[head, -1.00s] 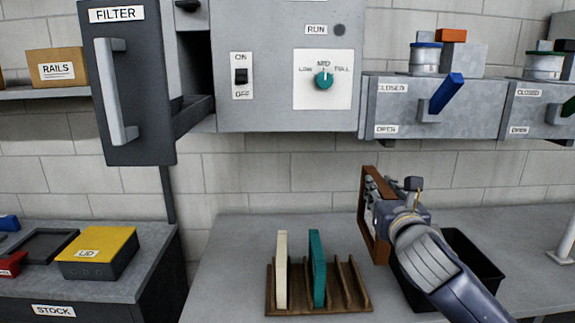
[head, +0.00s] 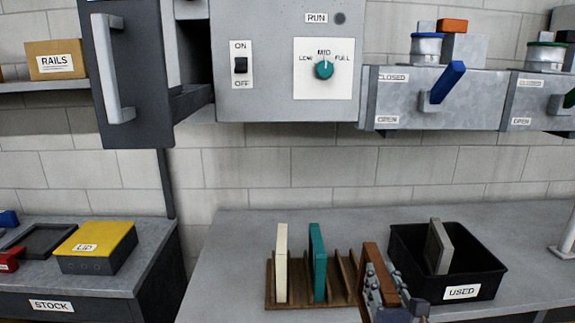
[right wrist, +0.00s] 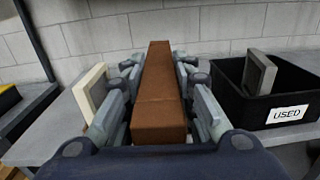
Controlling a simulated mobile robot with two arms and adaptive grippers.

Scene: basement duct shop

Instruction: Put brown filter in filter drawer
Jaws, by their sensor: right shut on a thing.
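The brown filter (head: 371,270) stands upright in my right gripper (head: 388,290), low at the bottom of the head view, just right of the wooden rack. In the right wrist view the brown filter (right wrist: 160,95) lies between both fingers of the right gripper (right wrist: 160,110), which is shut on it. The filter drawer (head: 130,75) is pulled out at the upper left, with a dark front and a pale vertical handle. Its inside is mostly hidden behind the front. My left gripper is not in view.
The wooden rack (head: 344,268) holds a cream filter (head: 282,262) and a teal filter (head: 317,262). The black USED bin (head: 487,262) at right holds a grey filter (head: 439,246). A grey cabinet (head: 270,100) with switch and knob hangs above. The bench behind the rack is clear.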

